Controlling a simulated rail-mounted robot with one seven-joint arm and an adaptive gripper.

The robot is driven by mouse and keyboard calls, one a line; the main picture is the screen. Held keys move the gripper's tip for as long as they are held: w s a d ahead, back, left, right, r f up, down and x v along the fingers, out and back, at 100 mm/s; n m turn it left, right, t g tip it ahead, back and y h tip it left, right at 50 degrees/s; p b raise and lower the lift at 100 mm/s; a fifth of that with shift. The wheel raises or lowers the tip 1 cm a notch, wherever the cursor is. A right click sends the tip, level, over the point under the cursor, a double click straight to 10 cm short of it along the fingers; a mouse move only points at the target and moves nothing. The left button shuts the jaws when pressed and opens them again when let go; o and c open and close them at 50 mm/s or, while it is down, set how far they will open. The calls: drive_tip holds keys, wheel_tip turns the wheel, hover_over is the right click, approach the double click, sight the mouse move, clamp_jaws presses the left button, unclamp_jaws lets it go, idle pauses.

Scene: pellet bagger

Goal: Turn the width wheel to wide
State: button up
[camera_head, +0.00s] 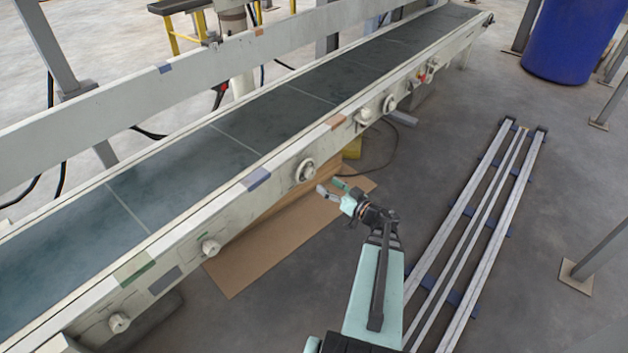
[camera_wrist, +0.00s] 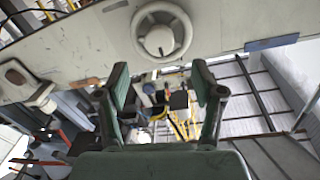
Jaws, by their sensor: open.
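A pale round wheel (camera_head: 306,169) with a raised hub sits on the near side rail of the conveyor, between a blue patch and a reddish patch. It is the wheel closest to my gripper; no readable label shows whether it is the width wheel. In the wrist view the same wheel (camera_wrist: 160,30) fills the top middle, its markings too small to read. My gripper (camera_head: 329,187) is open and empty, just right of and below this wheel, with a gap to it. In the wrist view its two fingers (camera_wrist: 160,78) are spread below the wheel.
Other knobs line the rail: one lower left (camera_head: 211,247), one at the far left end (camera_head: 119,323), and some farther right (camera_head: 364,115). A cardboard sheet (camera_head: 235,273) lies under the conveyor. Floor rails (camera_head: 485,225) run at the right. A blue barrel (camera_head: 570,40) stands back right.

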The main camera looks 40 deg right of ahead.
sight(312, 175)
drive_tip(key=w, duration=0.2)
drive_tip(key=w+b, duration=0.1)
drive_tip(key=w, duration=0.1)
drive_tip(key=w+b, duration=0.1)
drive_tip(key=shift+w+a+f, duration=0.15)
drive_tip(key=shift+w+a, duration=0.15)
drive_tip(key=shift+w, duration=0.1)
drive_tip(key=shift+w+a, duration=0.1)
drive_tip(key=shift+w, duration=0.6)
drive_tip(key=c, duration=1.2)
